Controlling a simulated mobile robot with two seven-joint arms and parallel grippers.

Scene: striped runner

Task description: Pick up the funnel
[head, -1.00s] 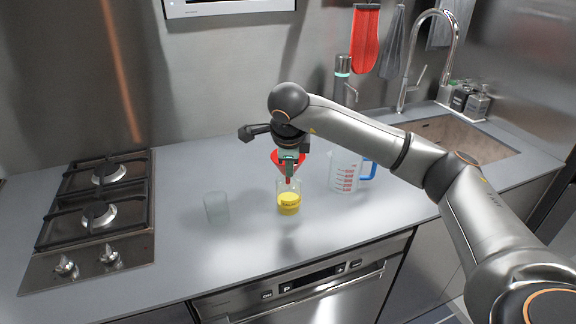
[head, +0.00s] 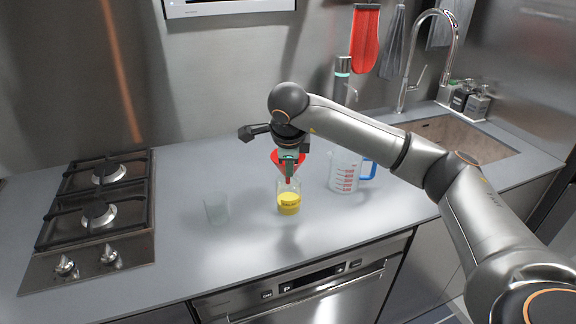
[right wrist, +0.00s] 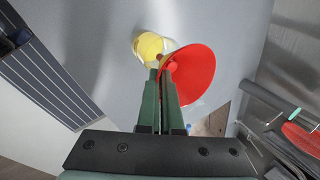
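The red funnel (head: 277,156) is upright, wide end up, with its narrow end just above a clear beaker (head: 281,187) holding something yellow. In the right wrist view the funnel (right wrist: 195,75) shows its broad red cone at my fingertips, beside the yellow-filled beaker (right wrist: 150,46). My right gripper (head: 289,172) points down at the funnel. Its two green fingers (right wrist: 164,82) are nearly together, closed on the funnel near its narrow part. The exact contact is partly hidden. My left gripper is not in view.
A clear measuring jug (head: 343,172) with a blue handle stands right of the beaker. An empty clear glass (head: 216,209) stands to the left. A gas hob (head: 100,215) is at the far left, and a sink (head: 465,135) at the right. The front counter is clear.

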